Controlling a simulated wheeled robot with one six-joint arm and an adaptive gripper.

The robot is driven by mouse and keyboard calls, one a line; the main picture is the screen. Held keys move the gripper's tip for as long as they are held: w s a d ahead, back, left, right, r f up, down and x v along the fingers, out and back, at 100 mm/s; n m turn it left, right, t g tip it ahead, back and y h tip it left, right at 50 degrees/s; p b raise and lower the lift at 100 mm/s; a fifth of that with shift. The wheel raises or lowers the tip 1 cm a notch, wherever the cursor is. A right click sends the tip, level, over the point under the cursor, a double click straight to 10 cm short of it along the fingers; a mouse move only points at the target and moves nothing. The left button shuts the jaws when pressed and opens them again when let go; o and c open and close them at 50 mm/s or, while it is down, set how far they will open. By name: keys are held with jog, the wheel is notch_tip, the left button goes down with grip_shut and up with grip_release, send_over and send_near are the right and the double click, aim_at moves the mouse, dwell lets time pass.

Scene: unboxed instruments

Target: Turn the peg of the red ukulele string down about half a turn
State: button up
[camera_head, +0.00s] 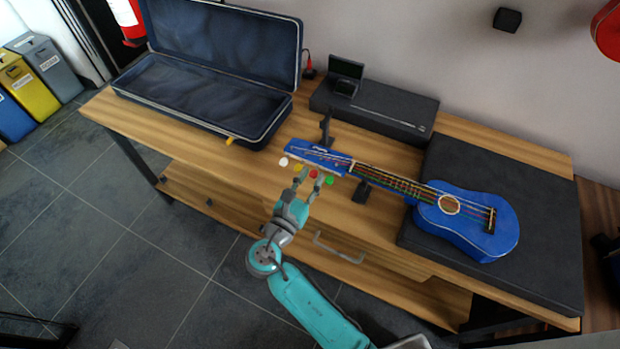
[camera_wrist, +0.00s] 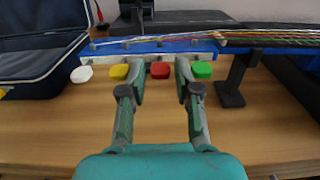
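The blue ukulele (camera_head: 465,222) lies with its body on the dark mat and its neck towards the left. Its headstock (camera_head: 318,155) carries a row of coloured pegs along the near side. The red peg (camera_head: 314,174) is between the yellow peg (camera_head: 298,167) and the green peg (camera_head: 330,181); the white peg (camera_head: 283,161) is at the far left. In the wrist view the red peg (camera_wrist: 160,70) shows between the two fingertips of my gripper (camera_wrist: 160,75), with gaps on both sides. My gripper (camera_head: 306,183) is open and holds nothing. How far the fingertips reach along the peg is unclear.
A neck stand (camera_wrist: 232,82) rises right of the green peg. An open dark blue case (camera_head: 185,98) lies at the left of the wooden table (camera_head: 255,165). A black box (camera_head: 385,105) with a small open device (camera_head: 346,75) stands behind the neck. The dark mat (camera_head: 535,215) covers the right.

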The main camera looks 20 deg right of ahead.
jog(key=shift+c, duration=0.2)
grip_shut()
jog(key=shift+m, duration=0.4)
